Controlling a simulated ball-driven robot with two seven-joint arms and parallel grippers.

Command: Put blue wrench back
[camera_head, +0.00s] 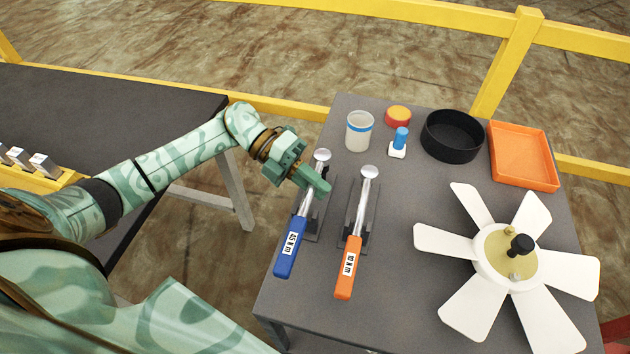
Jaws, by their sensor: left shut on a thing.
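The blue wrench (288,246) has a blue handle with a white label, a metal shaft and a round metal head. It lies at the left of the table, over a dark holder (314,234). My left gripper (318,188) is shut on its metal shaft, just below the head. I cannot tell whether the wrench rests fully in the holder. An orange-handled wrench (348,266) lies in a similar holder just to the right. My right gripper is not in view.
The grey table (400,205) also bears a white cup (359,131), a red-and-yellow button (397,116), a small blue-topped item (400,140), a black bowl (452,135), an orange tray (522,156) and a white fan (505,257). Yellow railings (504,62) stand behind.

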